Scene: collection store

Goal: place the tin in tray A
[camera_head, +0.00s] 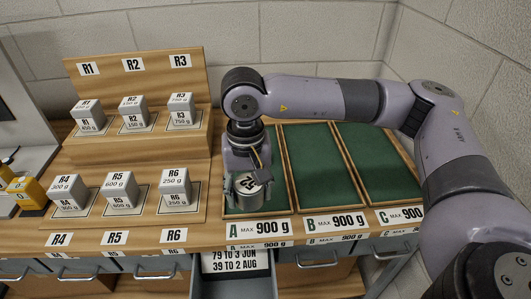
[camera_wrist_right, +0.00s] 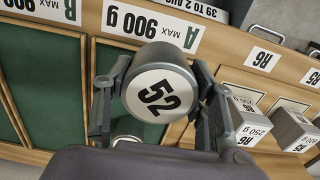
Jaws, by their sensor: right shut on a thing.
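I cannot tell whether the tin touches the tray floor. My left gripper is not in view.
Tray B (camera_head: 321,165) and tray C (camera_head: 378,165) lie to the right, empty where visible. Grey labelled blocks, such as R6 (camera_head: 175,190), stand on a stepped wooden rack at left. Below the front edge is an open drawer (camera_head: 236,285). A pale rounded object (camera_wrist_right: 128,139) shows partly behind the tin.

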